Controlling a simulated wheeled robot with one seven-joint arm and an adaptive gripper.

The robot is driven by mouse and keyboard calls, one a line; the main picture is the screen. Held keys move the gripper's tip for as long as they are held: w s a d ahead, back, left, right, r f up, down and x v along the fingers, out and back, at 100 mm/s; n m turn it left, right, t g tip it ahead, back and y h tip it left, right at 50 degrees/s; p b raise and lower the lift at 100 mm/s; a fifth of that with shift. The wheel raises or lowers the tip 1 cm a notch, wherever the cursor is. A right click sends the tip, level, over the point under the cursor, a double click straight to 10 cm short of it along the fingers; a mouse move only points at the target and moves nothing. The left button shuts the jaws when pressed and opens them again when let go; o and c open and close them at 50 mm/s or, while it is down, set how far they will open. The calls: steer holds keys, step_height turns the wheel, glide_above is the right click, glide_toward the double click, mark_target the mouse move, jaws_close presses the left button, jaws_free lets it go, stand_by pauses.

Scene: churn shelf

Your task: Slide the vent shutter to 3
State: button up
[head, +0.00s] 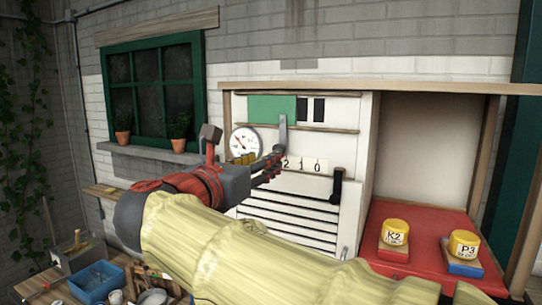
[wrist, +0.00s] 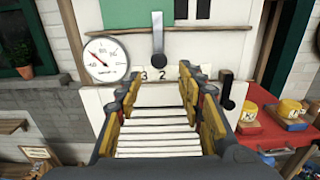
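The green vent shutter (head: 265,108) sits in the upper slot of the white panel, covering its left part; dark openings show to its right. Its grey handle (head: 283,130) hangs down from the shutter's right end and also shows in the wrist view (wrist: 158,42). The handle's lower end is just above the 2 on the number strip (head: 305,164), which shows 3 and 2 in the wrist view. My gripper (wrist: 160,78) is open and empty, its fingers spread below and either side of the handle, apparently not touching it. In the head view my gripper (head: 273,166) hides the 3.
A round gauge (head: 245,142) is left of the handle. A black lever (head: 336,186) stands right of the louvres (head: 290,215). A red counter (head: 420,225) with yellow-topped blocks is at right. A window sill (head: 150,152) with pots is at left.

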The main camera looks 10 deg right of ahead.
steer(key=v, duration=0.2)
steer(key=shift+s+a, duration=0.2)
steer(key=shift+s, duration=0.05)
steer(key=shift+c, duration=0.2)
